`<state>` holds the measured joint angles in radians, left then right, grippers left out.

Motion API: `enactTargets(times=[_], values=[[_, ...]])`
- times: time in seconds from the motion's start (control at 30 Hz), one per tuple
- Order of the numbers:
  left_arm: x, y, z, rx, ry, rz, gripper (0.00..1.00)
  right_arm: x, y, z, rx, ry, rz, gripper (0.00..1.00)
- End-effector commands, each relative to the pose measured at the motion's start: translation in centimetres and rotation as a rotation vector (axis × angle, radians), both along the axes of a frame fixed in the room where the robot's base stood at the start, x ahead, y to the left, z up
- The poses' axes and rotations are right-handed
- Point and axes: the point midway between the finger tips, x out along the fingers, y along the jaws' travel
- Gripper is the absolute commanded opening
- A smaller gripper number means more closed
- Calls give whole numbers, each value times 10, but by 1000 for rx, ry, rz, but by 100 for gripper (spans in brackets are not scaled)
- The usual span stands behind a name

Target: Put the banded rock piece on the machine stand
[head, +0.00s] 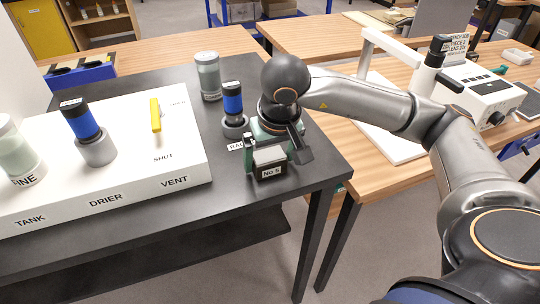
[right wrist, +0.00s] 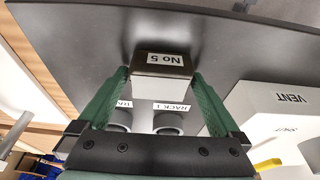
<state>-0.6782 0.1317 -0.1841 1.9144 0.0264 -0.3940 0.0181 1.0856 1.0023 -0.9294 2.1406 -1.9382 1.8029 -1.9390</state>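My right gripper (head: 272,150) points down over the right end of the dark table. Its green fingers are on both sides of a small block labelled "No 5" (head: 270,172) and appear closed against it. In the right wrist view, the block (right wrist: 160,64) sits between the fingertips of the gripper (right wrist: 161,78), with a dark labelled face and a pale grey face. I cannot tell whether this block is the banded rock piece, or whether it touches the table. A white machine (head: 484,92) with a lens tube stands at the right; a separate stand is not clear. My left gripper is not in view.
A white box (head: 130,135) marked tank, drier and vent fills the table's left, with a yellow lever (head: 155,115). A gap separates the dark table (head: 240,190) from the wooden bench.

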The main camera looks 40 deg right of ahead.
Motion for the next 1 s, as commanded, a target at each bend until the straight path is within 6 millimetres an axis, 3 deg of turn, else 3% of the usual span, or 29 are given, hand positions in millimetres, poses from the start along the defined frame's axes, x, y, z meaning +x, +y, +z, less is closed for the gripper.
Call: enactTargets(times=[0.17,0.27,0.53,0.7,1.0], values=[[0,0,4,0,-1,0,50,0,0,5,1,-1,0,100],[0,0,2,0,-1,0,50,-3,2,18,1,-6,2,100],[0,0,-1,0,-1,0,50,-19,5,79,0,-8,3,100],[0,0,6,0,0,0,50,-26,6,104,-1,-5,0,100],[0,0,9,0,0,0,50,-31,8,118,0,0,0,100]])
